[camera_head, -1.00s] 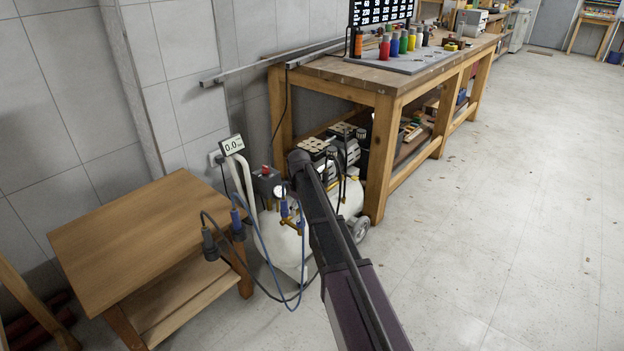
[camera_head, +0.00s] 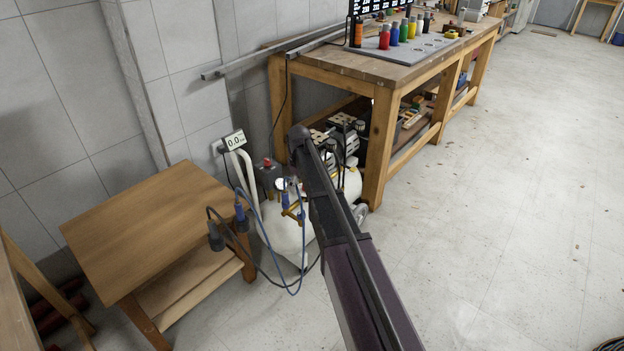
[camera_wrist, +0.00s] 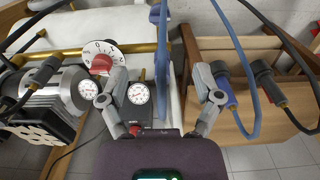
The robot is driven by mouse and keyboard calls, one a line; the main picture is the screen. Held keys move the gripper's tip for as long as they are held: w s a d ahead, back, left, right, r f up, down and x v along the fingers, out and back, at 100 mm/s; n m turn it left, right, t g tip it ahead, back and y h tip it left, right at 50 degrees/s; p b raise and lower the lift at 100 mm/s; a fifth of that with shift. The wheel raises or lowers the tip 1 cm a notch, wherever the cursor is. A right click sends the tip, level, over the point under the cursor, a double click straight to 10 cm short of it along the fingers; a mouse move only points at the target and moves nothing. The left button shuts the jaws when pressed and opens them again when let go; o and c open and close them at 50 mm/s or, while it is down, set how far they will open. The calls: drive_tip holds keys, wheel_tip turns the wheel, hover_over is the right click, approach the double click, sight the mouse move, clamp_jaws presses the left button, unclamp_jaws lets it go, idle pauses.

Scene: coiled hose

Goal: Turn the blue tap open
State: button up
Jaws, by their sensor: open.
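In the wrist view a long blue piece (camera_wrist: 162,62), which looks like the blue tap's handle, stands near a brass pipe (camera_wrist: 72,51). My gripper (camera_wrist: 160,72) is open, with one finger on each side of this blue piece and gaps on both sides. Whether it is level with the fingertips is hard to tell. In the head view a blue fitting (camera_head: 285,199) sits by brass parts on the white compressor tank (camera_head: 288,238). My gripper is hidden there behind my arm.
A dial with a red knob (camera_wrist: 101,58) and two gauges (camera_wrist: 138,94) lie close to my left finger. A blue coupler (camera_wrist: 229,97) and a black coupler (camera_wrist: 265,84) with hoses hang by a wooden table (camera_head: 150,225). A workbench (camera_head: 385,85) stands behind; open floor lies right.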

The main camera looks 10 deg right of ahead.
drive_tip(key=s+r+m+p, duration=0.4)
drive_tip(key=s+r+p, duration=0.8)
drive_tip(key=s, duration=0.5)
drive_tip(key=shift+r+p, duration=0.4)
drive_tip(key=shift+r, duration=0.25)
drive_tip(key=shift+s, duration=0.1)
drive_tip(key=s+r+m+p, duration=0.3)
drive_tip(key=s+r+p, duration=0.6)
drive_tip(key=s, duration=0.3)
drive_tip(key=shift+r, duration=0.15)
